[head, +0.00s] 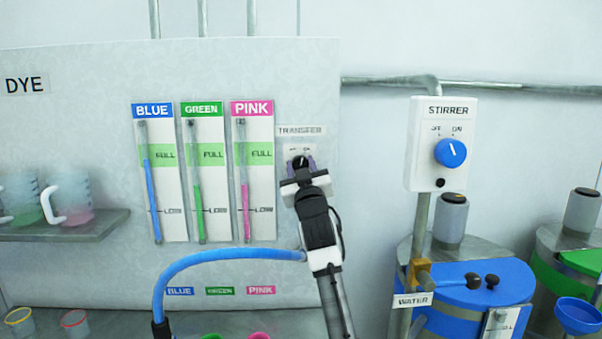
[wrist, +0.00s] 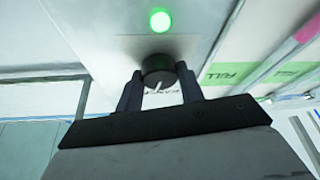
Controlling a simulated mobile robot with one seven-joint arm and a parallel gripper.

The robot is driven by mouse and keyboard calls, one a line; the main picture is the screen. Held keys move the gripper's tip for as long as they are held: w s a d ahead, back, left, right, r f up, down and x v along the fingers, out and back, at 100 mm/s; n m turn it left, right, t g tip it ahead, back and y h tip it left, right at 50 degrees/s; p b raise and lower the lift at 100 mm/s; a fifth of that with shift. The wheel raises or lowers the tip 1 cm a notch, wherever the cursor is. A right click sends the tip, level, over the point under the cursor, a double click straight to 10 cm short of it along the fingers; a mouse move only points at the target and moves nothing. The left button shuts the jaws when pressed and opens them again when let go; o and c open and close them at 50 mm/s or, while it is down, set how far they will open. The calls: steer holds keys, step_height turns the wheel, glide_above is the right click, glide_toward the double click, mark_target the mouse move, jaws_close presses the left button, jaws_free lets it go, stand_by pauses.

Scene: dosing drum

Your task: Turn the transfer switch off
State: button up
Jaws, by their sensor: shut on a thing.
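The transfer switch is a dark round knob (wrist: 158,70) with a white pointer line, on a plate under the TRANSFER label (head: 301,131). My gripper (head: 301,168) is at the knob, and its two fingers (wrist: 158,88) are closed on the knob's sides in the wrist view. A round green lamp (wrist: 160,20) is lit beside the plate in the wrist view. In the head view my gripper hides most of the knob, and the pointer's exact setting is hard to read.
Blue, green and pink level gauges (head: 244,180) are on the panel left of my gripper. A blue hose (head: 215,258) curves below it. A stirrer box (head: 441,145) with a blue knob and a water valve (head: 420,272) stand to the right.

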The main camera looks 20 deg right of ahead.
steer(key=n+y+b, duration=0.1)
steer(key=n, duration=0.2)
steer(key=n+y+b, duration=0.1)
steer(key=n+y, duration=0.1)
steer(key=n, duration=0.1)
steer(key=shift+d, duration=0.15)
steer(key=shift+n+g+y, duration=0.4)
steer(key=shift+n+y, duration=0.05)
steer(key=shift+n, duration=0.8)
steer(key=shift+n+g+y, duration=0.4)
steer(key=shift+n+y, duration=0.05)
steer(key=shift+n, duration=0.8)
steer(key=o, duration=1)
steer(key=shift+r, duration=0.1)
steer(key=shift+b+v, duration=2.9)
steer(key=shift+v, duration=4.05)
